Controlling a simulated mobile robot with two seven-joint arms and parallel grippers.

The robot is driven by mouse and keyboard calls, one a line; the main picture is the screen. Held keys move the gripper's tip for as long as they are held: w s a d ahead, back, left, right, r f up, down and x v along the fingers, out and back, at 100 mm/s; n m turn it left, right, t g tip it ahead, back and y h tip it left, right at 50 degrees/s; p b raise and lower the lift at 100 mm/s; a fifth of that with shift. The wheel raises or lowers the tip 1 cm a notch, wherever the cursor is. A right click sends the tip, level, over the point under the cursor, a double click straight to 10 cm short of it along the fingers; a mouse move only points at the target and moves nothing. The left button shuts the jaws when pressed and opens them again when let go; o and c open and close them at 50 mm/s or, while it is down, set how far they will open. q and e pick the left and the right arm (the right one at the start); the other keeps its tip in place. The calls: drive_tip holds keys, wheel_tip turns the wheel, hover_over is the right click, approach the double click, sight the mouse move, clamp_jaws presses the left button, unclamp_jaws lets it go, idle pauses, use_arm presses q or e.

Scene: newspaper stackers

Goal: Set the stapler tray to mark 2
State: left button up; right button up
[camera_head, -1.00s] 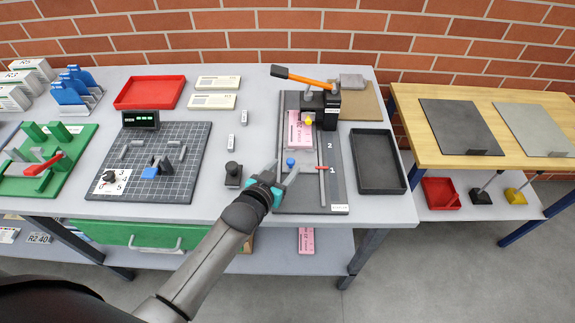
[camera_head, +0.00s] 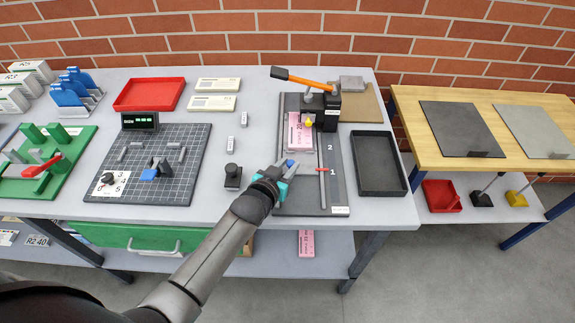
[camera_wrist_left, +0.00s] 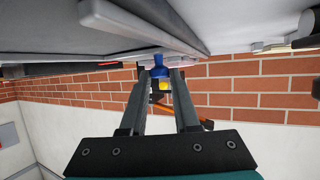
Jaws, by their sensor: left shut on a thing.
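The stapler (camera_head: 325,110), with its orange and black lever, stands at the back of a dark base board (camera_head: 331,192). The sliding tray with a pink booklet (camera_head: 299,131) on it lies in front of and partly under the stapler. A blue knob (camera_head: 290,162) is at the tray's front; it also shows in the left wrist view (camera_wrist_left: 160,68). My left gripper (camera_head: 286,167) is shut on this knob. A scale strip (camera_head: 333,170) to the right bears marks 1 and 2, and the red pointer (camera_head: 322,170) stands at mark 1. My right gripper is out of view.
An empty black tray (camera_head: 402,187) lies right of the board. A small black knobbed block (camera_head: 233,176) stands left of my left gripper. A gridded board (camera_head: 180,188) and a red tray (camera_head: 150,94) lie further left.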

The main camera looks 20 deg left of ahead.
use_arm(q)
clamp_jaws()
idle(0.9)
